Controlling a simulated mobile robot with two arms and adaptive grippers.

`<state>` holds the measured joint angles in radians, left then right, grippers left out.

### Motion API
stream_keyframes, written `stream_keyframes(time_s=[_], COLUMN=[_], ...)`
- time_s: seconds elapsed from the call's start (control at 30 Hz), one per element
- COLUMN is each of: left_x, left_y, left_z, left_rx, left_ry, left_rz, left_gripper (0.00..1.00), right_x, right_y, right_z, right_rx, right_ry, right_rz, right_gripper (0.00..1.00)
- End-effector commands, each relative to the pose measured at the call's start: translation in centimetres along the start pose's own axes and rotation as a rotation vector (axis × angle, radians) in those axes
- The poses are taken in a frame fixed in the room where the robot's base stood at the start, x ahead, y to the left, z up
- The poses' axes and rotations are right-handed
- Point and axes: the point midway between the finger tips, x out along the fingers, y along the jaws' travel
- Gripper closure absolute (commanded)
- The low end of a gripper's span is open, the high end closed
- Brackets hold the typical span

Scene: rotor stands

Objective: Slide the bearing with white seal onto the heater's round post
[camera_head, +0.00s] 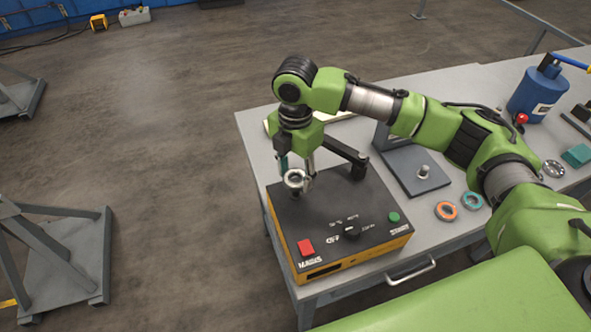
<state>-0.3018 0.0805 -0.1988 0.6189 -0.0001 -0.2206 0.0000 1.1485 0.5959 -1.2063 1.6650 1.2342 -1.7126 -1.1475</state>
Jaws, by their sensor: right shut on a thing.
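The bearing with white seal (297,180) is a pale ring low over the dark top of the heater (326,215), a black and yellow box. My right gripper (290,163) points down from above and is shut on the bearing. A light metal upright (311,160), which seems to be the heater's round post, stands just behind and right of the ring. I cannot tell whether the ring is around it or beside it. My left gripper is not in view.
The heater has a black arm (345,151), a red button (306,247) and a green button (394,217). An orange-sealed bearing (447,211) and a teal-sealed one (472,200) lie on the table right of it. A grey plate with a short peg (423,172) stands behind them.

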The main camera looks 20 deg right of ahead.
Motion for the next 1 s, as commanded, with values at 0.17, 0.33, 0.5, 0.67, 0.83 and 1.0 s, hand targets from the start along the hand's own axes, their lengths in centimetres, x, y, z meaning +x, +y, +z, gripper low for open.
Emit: stream_keyframes(time_s=[0.17,0.33,0.5,0.67,0.83,1.0], left_x=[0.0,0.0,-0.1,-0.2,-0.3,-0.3], left_y=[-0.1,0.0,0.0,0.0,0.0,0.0], left_z=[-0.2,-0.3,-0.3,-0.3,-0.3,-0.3], left_rx=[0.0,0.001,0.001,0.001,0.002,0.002], left_ry=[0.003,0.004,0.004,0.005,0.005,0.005], left_rz=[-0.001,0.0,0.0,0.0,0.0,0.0], left_gripper=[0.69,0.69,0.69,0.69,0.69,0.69], right_x=[0.0,0.0,0.1,0.5,1.0,1.2], right_y=[0.0,0.0,0.0,0.0,0.0,0.0], right_z=[0.0,0.0,0.0,0.0,0.0,0.0], right_rx=[0.0,0.0,0.0,0.0,0.0,-0.001], right_ry=[0.0,0.0,0.0,0.0,0.001,0.0], right_rz=[0.001,0.001,0.001,0.0,0.0,0.001], right_gripper=[0.76,0.76,0.76,0.76,0.76,0.76])
